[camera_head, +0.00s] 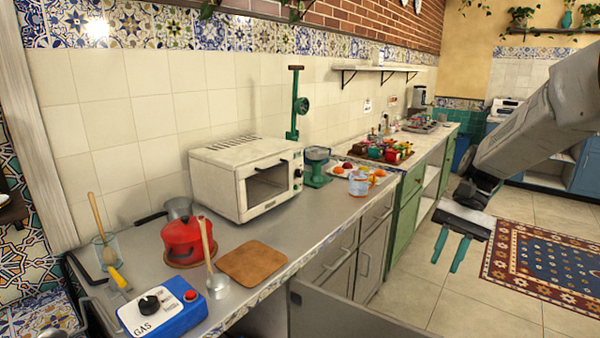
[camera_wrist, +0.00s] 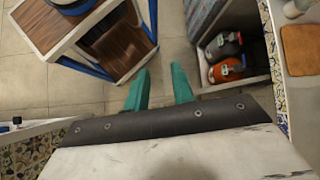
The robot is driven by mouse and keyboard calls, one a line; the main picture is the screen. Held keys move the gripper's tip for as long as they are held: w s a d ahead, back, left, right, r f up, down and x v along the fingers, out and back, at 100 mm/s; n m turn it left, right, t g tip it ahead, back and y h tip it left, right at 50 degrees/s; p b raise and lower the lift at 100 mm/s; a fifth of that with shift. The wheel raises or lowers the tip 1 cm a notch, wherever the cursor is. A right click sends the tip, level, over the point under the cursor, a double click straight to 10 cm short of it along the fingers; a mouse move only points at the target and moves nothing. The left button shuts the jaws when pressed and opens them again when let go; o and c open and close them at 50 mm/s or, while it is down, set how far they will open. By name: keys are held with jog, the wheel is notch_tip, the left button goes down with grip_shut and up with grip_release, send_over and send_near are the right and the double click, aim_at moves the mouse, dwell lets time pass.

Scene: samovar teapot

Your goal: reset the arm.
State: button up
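My gripper (camera_head: 445,266) hangs in the air at the right of the head view, over the tiled floor and away from the counter. Its two teal fingers point down and stand apart, with nothing between them. In the wrist view the fingers (camera_wrist: 160,70) also show a gap, with floor tiles visible between them. My grey arm reaches in from the right edge of the head view.
The counter at left holds a red pot (camera_head: 184,241), blue gas box (camera_head: 163,308), brown board (camera_head: 252,261) and white oven (camera_head: 246,178). An open cabinet with bottles (camera_wrist: 226,68) and a wooden shelf unit (camera_wrist: 112,45) flank the gripper. A patterned rug (camera_head: 545,262) lies at right.

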jog(key=s+a+r+n+t+h, duration=0.2)
jog(key=s+r, duration=0.1)
jog(key=s, duration=0.3)
jog(key=s+a+r+n+t+h, duration=0.1)
jog(key=s+r+h, duration=0.15)
jog(key=s, duration=0.45)
jog(key=s+n+t+h, duration=0.1)
jog(key=s+n+t, duration=0.2)
jog(key=s, duration=0.8)
jog(key=shift+f+t, duration=0.3)
jog(key=shift+t, duration=0.4)
jog(key=shift+s+h, duration=0.1)
jog(key=shift+h, duration=0.15)
